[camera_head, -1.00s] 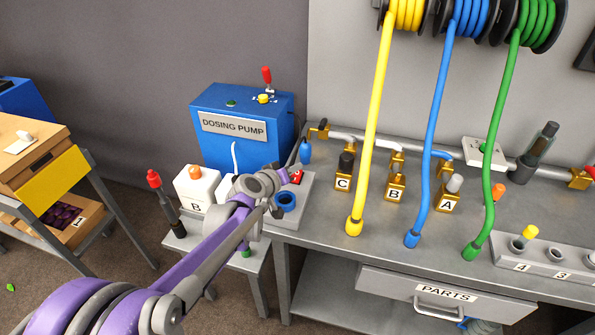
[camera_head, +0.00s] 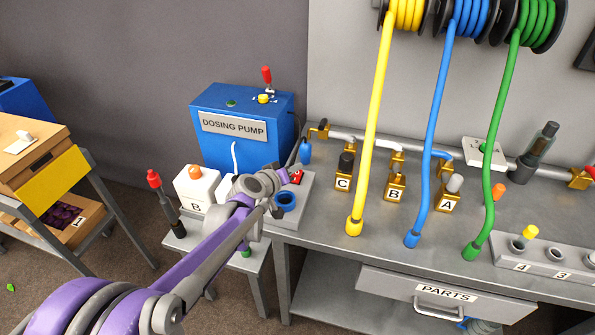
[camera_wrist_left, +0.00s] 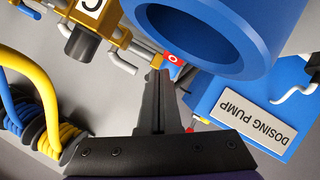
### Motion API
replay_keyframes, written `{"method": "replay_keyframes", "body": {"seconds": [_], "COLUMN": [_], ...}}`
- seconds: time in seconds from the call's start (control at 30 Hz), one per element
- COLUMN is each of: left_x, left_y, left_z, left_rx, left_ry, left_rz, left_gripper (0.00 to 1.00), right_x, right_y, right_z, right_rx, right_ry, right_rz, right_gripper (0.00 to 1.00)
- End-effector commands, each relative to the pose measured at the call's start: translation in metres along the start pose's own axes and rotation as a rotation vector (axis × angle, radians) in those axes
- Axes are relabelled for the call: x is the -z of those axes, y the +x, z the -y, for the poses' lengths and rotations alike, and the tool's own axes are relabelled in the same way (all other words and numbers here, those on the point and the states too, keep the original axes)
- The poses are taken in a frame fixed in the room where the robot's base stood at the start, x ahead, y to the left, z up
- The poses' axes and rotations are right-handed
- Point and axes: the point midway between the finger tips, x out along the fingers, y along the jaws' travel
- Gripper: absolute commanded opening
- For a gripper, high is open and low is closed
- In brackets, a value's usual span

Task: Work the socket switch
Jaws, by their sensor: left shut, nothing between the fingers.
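A white plate (camera_head: 485,152) with a small dark and green detail lies at the back right of the bench, behind the green hose. It may be the socket, but I cannot make out its switch. A small red piece (camera_head: 297,177) sits on a grey block by the blue cup; in the left wrist view it bears a white ring mark (camera_wrist_left: 172,58). My left gripper (camera_wrist_left: 157,75) is shut and empty, its tips close to this red piece; contact cannot be told. In the head view its fingers are largely hidden by my arm. My right gripper is out of view.
The blue cup (camera_head: 287,201) stands beside my left gripper and looms large in the wrist view. The dosing pump (camera_head: 240,110) is behind. Yellow (camera_head: 371,130), blue (camera_head: 434,130) and green (camera_head: 492,190) hoses hang across the bench. Valves with lettered tags stand mid-bench.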

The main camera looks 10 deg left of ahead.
Motion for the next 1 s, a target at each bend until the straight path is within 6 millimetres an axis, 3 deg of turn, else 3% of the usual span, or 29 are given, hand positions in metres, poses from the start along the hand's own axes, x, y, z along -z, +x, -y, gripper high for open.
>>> {"method": "replay_keyframes", "body": {"seconds": [1.0], "left_x": [-0.0066], "left_y": [0.0090], "left_z": [0.0065], "left_rx": [0.000], "left_ry": [0.000], "left_rz": [0.000], "left_gripper": [0.00], "right_x": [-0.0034], "right_y": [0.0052], "right_z": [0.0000], "right_rx": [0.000], "right_ry": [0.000], "right_rz": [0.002], "right_gripper": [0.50]}}
